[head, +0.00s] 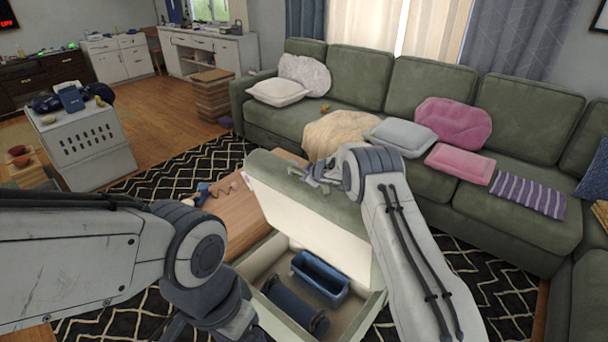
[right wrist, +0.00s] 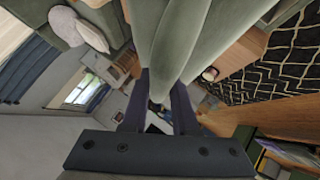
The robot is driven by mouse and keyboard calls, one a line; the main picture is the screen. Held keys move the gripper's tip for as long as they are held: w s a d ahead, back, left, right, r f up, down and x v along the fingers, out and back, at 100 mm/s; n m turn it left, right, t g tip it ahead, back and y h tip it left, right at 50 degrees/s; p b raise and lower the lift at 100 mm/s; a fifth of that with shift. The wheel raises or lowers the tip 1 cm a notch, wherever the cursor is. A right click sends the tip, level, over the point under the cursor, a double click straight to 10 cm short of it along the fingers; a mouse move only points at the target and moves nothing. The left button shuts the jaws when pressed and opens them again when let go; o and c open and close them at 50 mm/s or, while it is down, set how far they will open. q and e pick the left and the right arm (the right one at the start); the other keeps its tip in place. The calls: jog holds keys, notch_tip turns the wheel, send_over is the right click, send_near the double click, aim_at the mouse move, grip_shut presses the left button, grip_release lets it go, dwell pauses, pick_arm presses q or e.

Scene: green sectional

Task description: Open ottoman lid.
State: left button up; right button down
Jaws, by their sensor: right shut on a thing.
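The ottoman's green lid (head: 263,168) stands raised and tilted over the open ottoman box (head: 372,310), with its pale inner side facing me. My right gripper (head: 318,178) is at the lid's upper edge and is shut on it. In the right wrist view the green lid (right wrist: 168,45) runs between the two dark fingers (right wrist: 162,100). My left arm reaches across the lower left of the head view.
Inside the box lie a blue bin (head: 320,275) and a dark blue roller (head: 295,306). A wooden table (head: 232,212) with small items stands left of the lid. The green sectional (head: 420,95) with cushions is behind. A white crate (head: 85,150) stands at far left.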

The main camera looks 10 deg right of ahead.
jog(key=shift+w+r, duration=0.1)
dwell(0.3)
jog(key=c, duration=0.7)
grip_release()
jog(key=shift+d, duration=0.1)
jog(key=shift+s+d+r+b, duration=0.1)
jog(key=shift+s+r+b, duration=0.3)
jog(key=shift+b, duration=0.2)
jog(key=shift+b+v, duration=1.55)
jog(key=shift+v, duration=3.15)
